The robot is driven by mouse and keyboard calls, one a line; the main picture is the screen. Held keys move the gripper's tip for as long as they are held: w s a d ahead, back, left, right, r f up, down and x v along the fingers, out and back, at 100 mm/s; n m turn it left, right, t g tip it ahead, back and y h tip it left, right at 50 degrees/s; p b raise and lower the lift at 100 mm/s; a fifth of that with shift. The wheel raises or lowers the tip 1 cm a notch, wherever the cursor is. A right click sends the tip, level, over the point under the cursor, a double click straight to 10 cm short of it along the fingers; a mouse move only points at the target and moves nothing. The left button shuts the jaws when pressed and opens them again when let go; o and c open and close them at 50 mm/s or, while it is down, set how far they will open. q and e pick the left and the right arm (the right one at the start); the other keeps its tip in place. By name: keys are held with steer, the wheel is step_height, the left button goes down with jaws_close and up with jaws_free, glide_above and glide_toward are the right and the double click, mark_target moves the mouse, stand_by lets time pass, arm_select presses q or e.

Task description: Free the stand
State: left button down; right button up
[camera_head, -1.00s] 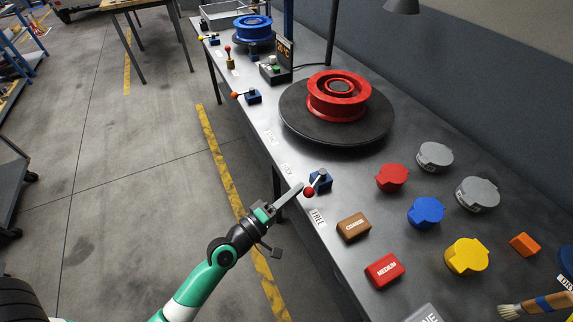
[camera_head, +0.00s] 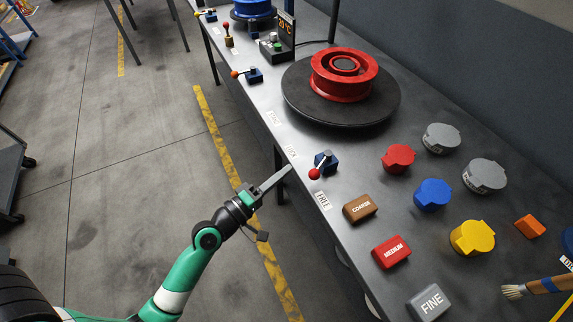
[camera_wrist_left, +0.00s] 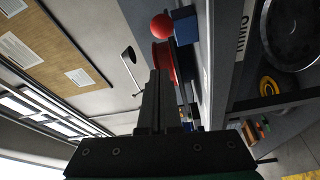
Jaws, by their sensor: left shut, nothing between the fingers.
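The stand is a dark round turntable (camera_head: 300,104) on the bench, bearing a red wheel rim (camera_head: 340,86). Near the bench's front edge, a lever with a red ball knob (camera_head: 314,174) rises from a blue block (camera_head: 327,161). The knob leans toward the front edge, between the LOCK label (camera_head: 290,152) and the FREE label (camera_head: 323,200), slightly nearer FREE. My left gripper (camera_head: 288,170) is shut and empty, just left of the knob and apart from it. The left wrist view also shows the red knob (camera_wrist_left: 163,25), the blue block (camera_wrist_left: 186,27) and the gripper fingers (camera_wrist_left: 155,95).
COARSE (camera_head: 360,208), MEDIUM (camera_head: 391,251) and FINE (camera_head: 430,302) blocks lie along the front edge. Several coloured lidded pots, including a blue one (camera_head: 432,194), stand behind them. Another lever with an orange knob (camera_head: 234,74) is farther off. The floor left of the bench is open.

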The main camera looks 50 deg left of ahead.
arm_select(q)
steer(key=s+d+p, duration=0.1)
steer(key=s+d, duration=0.4)
steer(key=shift+d+f, duration=0.25)
steer(key=shift+d, duration=0.15)
arm_select(e)
steer(key=shift+d+r+y, duration=0.3)
steer(key=shift+d+r, duration=0.1)
steer(key=shift+r, duration=0.45)
